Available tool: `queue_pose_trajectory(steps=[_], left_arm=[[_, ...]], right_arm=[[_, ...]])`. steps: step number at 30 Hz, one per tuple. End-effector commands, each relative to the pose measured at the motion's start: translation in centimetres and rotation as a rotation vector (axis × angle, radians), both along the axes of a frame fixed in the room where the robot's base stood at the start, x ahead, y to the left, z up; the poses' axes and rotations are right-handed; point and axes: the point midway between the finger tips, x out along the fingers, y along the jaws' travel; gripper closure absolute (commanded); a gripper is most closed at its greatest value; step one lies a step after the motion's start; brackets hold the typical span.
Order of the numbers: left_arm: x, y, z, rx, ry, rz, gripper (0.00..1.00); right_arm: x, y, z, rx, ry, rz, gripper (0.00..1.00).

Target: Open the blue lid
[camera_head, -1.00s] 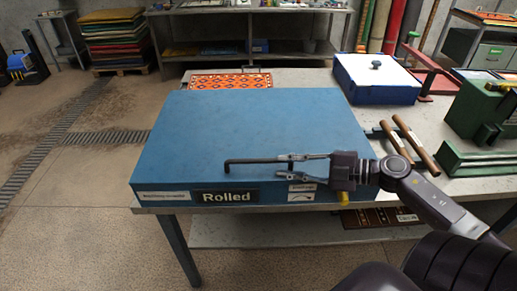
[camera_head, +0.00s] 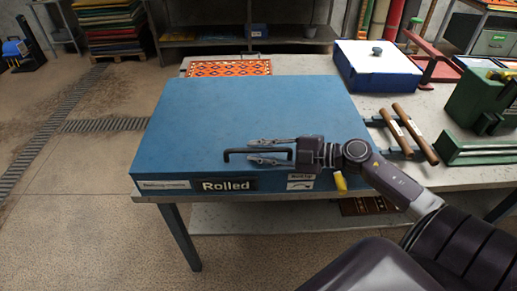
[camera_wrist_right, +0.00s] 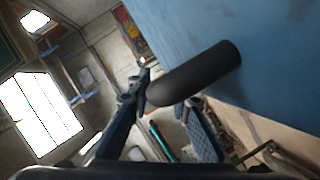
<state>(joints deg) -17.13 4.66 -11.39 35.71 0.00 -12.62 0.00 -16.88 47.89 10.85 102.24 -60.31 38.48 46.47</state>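The blue lid (camera_head: 250,110) is the wide flat top of a box marked "Rolled" at the table's front. It looks shut and lies flat. A black bar handle (camera_head: 228,155) runs along its front edge. My right gripper (camera_head: 249,151) reaches in from the right with one finger on each side of the handle. The fingers are apart, and I see no firm closing on the bar. In the right wrist view the handle (camera_wrist_right: 200,72) passes between the spread fingers (camera_wrist_right: 166,92), beside the blue surface (camera_wrist_right: 270,50). My left gripper is not in view.
A white-topped blue box (camera_head: 378,65) stands behind to the right. Two wooden-handled tools (camera_head: 415,133) lie right of the lid, near a green case (camera_head: 487,105). An orange patterned rug piece (camera_head: 228,67) lies behind the lid. Floor at the left is clear.

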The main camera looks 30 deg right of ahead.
Motion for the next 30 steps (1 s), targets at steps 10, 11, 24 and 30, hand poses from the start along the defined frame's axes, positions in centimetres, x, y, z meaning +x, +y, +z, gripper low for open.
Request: queue_pose_trajectory(steps=[10,11,24,30], left_arm=[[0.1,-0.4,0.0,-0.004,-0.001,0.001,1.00],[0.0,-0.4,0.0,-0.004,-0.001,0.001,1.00],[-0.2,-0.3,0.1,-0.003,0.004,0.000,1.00],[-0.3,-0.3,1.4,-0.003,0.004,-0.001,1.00]], right_arm=[[0.0,0.0,0.0,0.000,0.000,-0.001,0.94],[0.0,0.0,0.0,0.000,0.000,-0.001,0.97],[0.0,0.0,0.1,0.000,0.002,0.001,1.00],[0.0,-1.2,1.8,0.012,0.025,-0.002,1.00]])
